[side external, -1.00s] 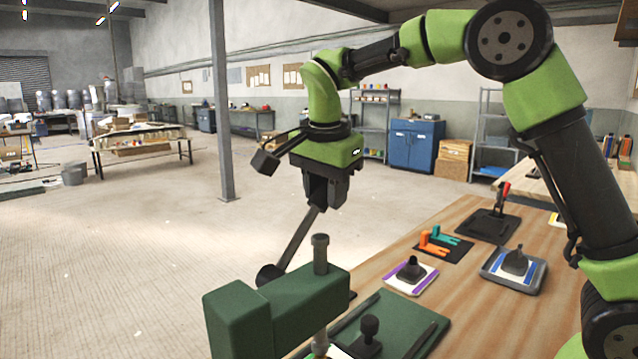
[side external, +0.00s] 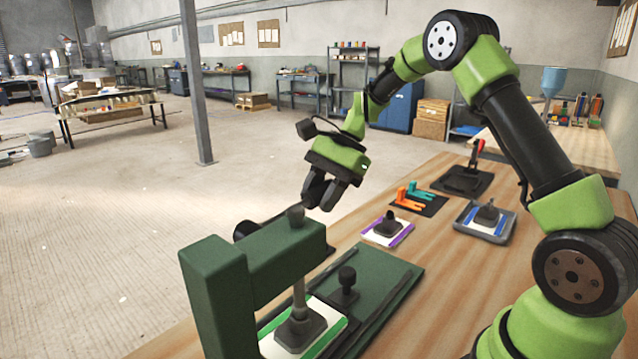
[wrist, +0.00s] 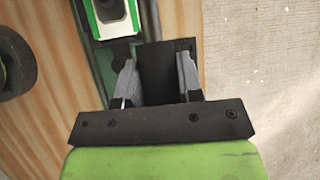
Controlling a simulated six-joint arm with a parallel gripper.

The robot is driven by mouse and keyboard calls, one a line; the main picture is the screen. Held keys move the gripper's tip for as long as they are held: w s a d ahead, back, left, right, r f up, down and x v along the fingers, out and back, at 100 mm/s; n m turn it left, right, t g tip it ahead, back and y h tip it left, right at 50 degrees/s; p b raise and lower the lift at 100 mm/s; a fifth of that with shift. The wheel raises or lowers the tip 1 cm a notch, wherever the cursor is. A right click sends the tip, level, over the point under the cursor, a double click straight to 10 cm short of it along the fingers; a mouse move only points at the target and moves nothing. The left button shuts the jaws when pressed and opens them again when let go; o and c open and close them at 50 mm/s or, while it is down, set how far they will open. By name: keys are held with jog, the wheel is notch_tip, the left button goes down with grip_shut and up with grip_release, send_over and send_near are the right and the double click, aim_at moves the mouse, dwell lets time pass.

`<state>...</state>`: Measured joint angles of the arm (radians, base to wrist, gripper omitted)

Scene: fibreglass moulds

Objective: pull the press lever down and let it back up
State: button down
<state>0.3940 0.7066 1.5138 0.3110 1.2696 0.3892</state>
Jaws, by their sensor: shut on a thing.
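The green press (side external: 215,285) stands at the table's front left. Its dark lever (side external: 246,230) runs from behind the press head at a low angle to my gripper (side external: 318,197). My gripper is shut on the lever's dark end, beyond the press head. In the wrist view the two grey fingers (wrist: 157,85) flank the dark lever end (wrist: 158,65). The press ram (side external: 299,296) reaches down to a grey block on a white mould plate with green edges (side external: 335,338), also in the wrist view (wrist: 91,22). Part of the lever is hidden by the press head.
A dark knob (side external: 347,279) stands on the press's green base. To the right lie a purple-edged plate (side external: 403,233), orange and teal pieces (side external: 406,200), a blue-edged tray (side external: 512,237) and a black stand with a red handle (side external: 470,178). Wood between them is clear.

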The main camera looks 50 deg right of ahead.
jog(key=shift+f+y, duration=0.3)
jog(key=shift+f, duration=0.35)
jog(key=shift+s, duration=0.1)
jog(key=c, duration=0.8)
grip_release()
jog(key=v, duration=1)
jog(key=shift+r, duration=0.3)
